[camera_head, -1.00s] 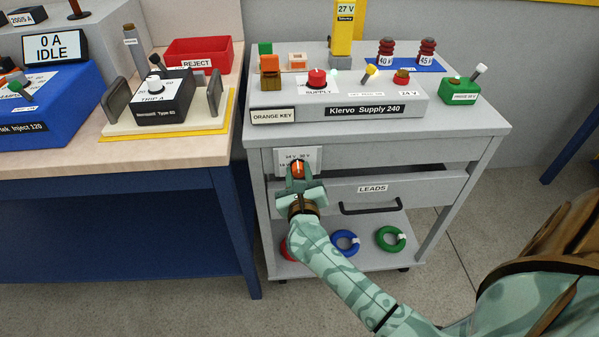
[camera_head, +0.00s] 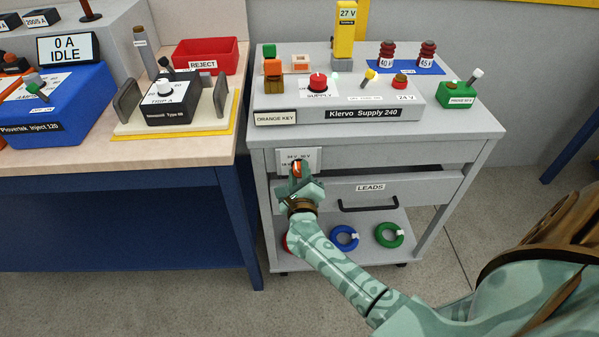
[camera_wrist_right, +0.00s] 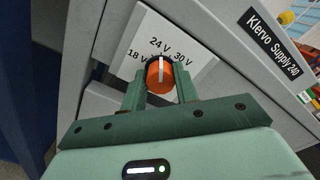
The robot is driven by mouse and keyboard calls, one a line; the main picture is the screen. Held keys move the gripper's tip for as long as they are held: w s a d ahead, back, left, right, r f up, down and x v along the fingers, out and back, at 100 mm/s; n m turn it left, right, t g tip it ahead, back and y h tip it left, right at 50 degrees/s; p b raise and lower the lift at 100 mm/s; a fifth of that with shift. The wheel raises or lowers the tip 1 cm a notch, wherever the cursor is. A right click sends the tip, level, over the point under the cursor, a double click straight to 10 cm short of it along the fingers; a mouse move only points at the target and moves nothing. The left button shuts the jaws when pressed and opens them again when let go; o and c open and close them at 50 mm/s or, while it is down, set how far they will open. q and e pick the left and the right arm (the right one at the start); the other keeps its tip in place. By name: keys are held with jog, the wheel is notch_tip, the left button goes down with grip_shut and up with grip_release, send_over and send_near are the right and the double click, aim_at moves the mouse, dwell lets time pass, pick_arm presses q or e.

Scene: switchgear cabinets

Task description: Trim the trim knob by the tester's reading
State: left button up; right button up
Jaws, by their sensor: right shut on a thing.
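The orange trim knob (camera_wrist_right: 160,75) sits on a white plate (camera_wrist_right: 145,28) marked 18 V, 24 V and 30 V. In the wrist view its white pointer line points up towards the 24 V mark. My right gripper (camera_wrist_right: 160,88) is shut on the knob, one finger on each side. In the head view the same gripper (camera_head: 297,174) hides part of the knob and plate on the cart's front. The yellow tester (camera_head: 345,35) stands behind the supply and reads 27 V. My left gripper is not in view.
The grey Klervo Supply 240 (camera_head: 340,107) with a red knob (camera_head: 318,82) stands on the grey cart (camera_head: 480,127). The LEADS drawer (camera_head: 400,190) with a black handle is just right of my gripper. A workbench (camera_head: 190,155) stands close on the left.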

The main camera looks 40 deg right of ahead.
jog(key=shift+f, duration=0.1)
jog(key=o, duration=1)
jog(key=shift+s+a, duration=0.1)
jog(key=p+v, duration=0.2)
jog(key=v, duration=1.4)
jog(key=shift+s, duration=0.15)
